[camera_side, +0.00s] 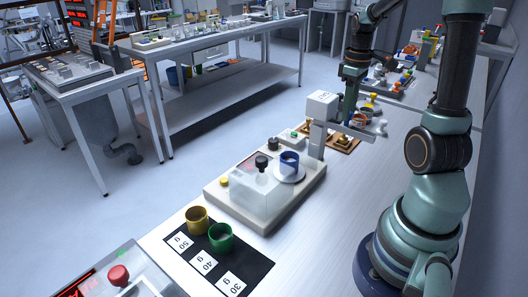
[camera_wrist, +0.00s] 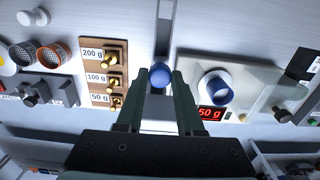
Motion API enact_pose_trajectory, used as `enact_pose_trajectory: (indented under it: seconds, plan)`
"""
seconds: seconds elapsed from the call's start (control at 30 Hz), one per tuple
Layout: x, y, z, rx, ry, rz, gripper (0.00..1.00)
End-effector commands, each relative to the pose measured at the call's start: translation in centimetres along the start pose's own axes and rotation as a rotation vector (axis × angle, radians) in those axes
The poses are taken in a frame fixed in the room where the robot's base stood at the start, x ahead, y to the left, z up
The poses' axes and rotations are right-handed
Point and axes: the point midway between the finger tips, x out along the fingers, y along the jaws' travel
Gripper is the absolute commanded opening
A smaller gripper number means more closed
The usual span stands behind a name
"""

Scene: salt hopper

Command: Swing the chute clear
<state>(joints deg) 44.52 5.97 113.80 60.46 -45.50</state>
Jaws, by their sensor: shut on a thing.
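My gripper (camera_wrist: 160,88) is shut on a blue ball knob (camera_wrist: 160,71). In the wrist view a grey bar (camera_wrist: 165,25), apparently the chute, runs from the top edge to the knob. In the side view the white hopper box (camera_side: 322,104) stands on a grey post (camera_side: 317,140) behind the scale, with a grey bar reaching right from it. My gripper (camera_side: 348,112) is beside the box; its fingertips are too small to make out there. A blue cup (camera_side: 289,159) stands on the scale's round white pan. In the wrist view the cup (camera_wrist: 214,88) is right of the bar.
The scale (camera_side: 228,207) has a clear shield (camera_side: 253,193) with a black knob; its red display (camera_wrist: 210,113) seems to read 50 g. Brass weights sit in a wooden holder (camera_wrist: 103,44).

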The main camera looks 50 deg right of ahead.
Motion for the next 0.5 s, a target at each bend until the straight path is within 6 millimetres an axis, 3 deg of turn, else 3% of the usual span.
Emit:
enact_pose_trajectory:
  seconds: [0.27, 0.3, 0.33, 0.37, 0.5]
  plan:
    - [-0.30, 0.32, -0.24, 0.000, 0.011, 0.011, 0.00]
    - [-0.30, 0.33, -0.24, 0.000, 0.011, 0.011, 0.48]
    - [-0.29, 0.32, -0.23, 0.001, 0.011, 0.011, 0.59]
    - [-0.26, 0.30, -0.21, 0.001, 0.010, 0.010, 0.67]
    - [-0.17, 0.22, -0.14, 0.001, 0.007, 0.007, 0.67]
